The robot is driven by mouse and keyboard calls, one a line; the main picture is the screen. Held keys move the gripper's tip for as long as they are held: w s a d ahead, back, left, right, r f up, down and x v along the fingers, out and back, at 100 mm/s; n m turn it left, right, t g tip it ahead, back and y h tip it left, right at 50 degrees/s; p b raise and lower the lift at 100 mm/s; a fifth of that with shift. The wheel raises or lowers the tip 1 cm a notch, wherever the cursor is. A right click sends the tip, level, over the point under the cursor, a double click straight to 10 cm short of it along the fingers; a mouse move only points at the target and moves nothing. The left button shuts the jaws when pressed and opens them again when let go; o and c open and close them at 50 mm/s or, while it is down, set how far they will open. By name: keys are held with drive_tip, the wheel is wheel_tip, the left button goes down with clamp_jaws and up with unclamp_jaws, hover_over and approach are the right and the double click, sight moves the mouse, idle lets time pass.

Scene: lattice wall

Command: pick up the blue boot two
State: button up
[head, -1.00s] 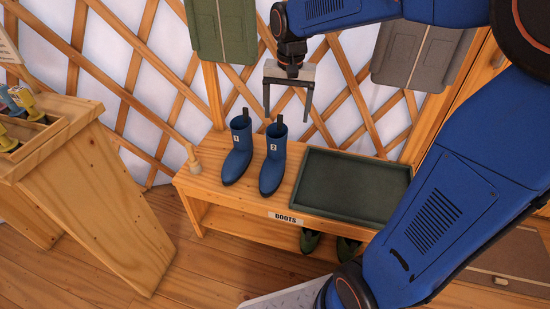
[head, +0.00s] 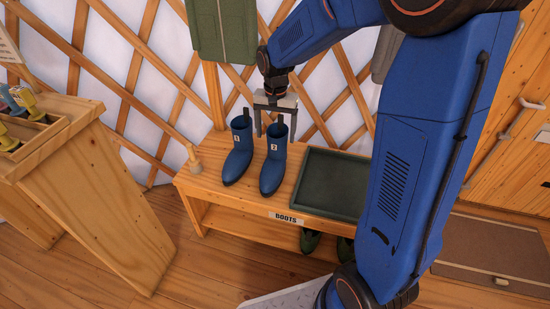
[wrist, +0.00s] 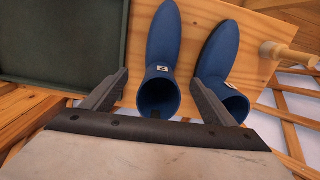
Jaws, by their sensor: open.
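Blue boot two (head: 273,168) stands upright on the wooden bench (head: 215,187), marked with a white "2" label. It also shows in the wrist view (wrist: 161,60), its open top nearest my gripper. Blue boot one (head: 238,158), labelled "1", stands just left of it, and in the wrist view (wrist: 225,62) it is on the right. My gripper (head: 276,133) is open and points down at the top of boot two. In the wrist view, the boot's top lies between the two fingers (wrist: 160,88). Whether the fingers touch it cannot be told.
A dark green tray (head: 310,205) sits on the bench to the right of boot two. A small wooden peg (head: 194,158) stands at the bench's left end. Green footwear (head: 311,240) is on the lower shelf. A wooden desk (head: 85,170) is at left. The lattice wall rises behind.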

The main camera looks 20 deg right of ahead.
sight(276, 138)
drive_tip(key=shift+f, duration=1.55)
drive_tip(key=shift+w+f, duration=0.25)
drive_tip(key=shift+f, duration=1.05)
drive_tip(key=shift+w+f, duration=0.2)
drive_tip(key=shift+f, duration=1.05)
drive_tip(key=shift+c, duration=0.6)
